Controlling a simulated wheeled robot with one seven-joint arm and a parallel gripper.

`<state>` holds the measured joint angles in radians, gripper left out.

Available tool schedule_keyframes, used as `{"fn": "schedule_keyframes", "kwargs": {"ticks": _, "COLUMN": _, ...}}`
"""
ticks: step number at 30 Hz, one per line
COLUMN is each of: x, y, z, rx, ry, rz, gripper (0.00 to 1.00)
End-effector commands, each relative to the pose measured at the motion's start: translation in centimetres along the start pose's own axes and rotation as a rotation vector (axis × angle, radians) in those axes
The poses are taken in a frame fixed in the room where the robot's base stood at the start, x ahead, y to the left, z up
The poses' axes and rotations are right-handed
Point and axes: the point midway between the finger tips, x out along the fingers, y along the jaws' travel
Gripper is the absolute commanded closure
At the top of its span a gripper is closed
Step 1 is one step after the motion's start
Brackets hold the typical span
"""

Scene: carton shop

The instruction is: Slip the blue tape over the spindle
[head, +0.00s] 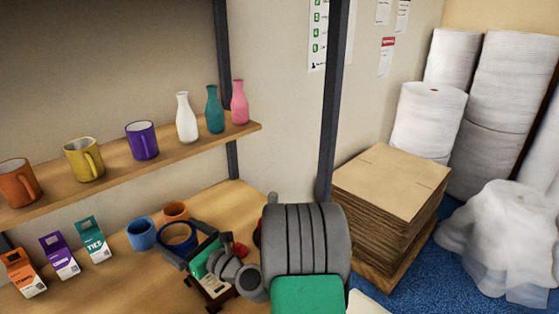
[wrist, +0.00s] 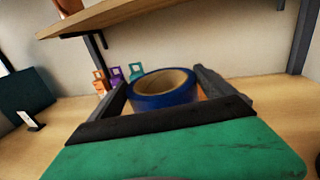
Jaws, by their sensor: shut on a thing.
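The blue tape (head: 180,248) is a dark blue roll with a tan core. In the wrist view, the blue tape (wrist: 165,101) sits between the two dark fingers, its hole facing up and slightly tilted. My gripper (head: 180,238) is shut on it over the wooden bench, and the gripper also shows in the wrist view (wrist: 163,80). I cannot tell whether the roll touches the bench. I cannot make out the spindle for certain; my arm covers part of the bench to the right.
A light blue roll (head: 142,235) and an orange roll (head: 175,210) are close behind the held tape. Several small cartons (head: 60,257) stand to the left. A shelf (head: 130,165) with mugs and bottles hangs above. A dark stand with a pale label (head: 212,287) is just in front.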

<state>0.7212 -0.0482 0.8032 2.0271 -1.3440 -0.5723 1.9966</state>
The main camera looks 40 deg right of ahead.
Motion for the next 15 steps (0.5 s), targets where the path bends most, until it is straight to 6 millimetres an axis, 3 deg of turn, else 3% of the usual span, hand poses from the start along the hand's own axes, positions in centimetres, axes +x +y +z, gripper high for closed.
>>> {"fn": "schedule_keyframes", "kwargs": {"ticks": 1, "x": -0.4, "y": -3.3, "z": 1.9, "rx": -0.005, "ry": -0.006, "rz": -0.04, "gripper": 0.54}}
{"fn": "schedule_keyframes", "kwargs": {"ticks": 3, "x": -1.2, "y": -7.6, "z": 3.5, "rx": -0.006, "ry": -0.008, "rz": -0.09, "gripper": 0.54}}
{"fn": "schedule_keyframes", "kwargs": {"ticks": 9, "x": -5.5, "y": -19.4, "z": 8.2, "rx": -0.009, "ry": -0.005, "rz": -0.223, "gripper": 0.54}}
{"fn": "schedule_keyframes", "kwargs": {"ticks": 12, "x": -7.9, "y": -23.6, "z": 9.9, "rx": -0.008, "ry": 0.002, "rz": -0.274, "gripper": 0.54}}
{"fn": "schedule_keyframes", "kwargs": {"ticks": 15, "x": -9.7, "y": -26.3, "z": 10.8, "rx": -0.007, "ry": 0.007, "rz": -0.307, "gripper": 0.54}}
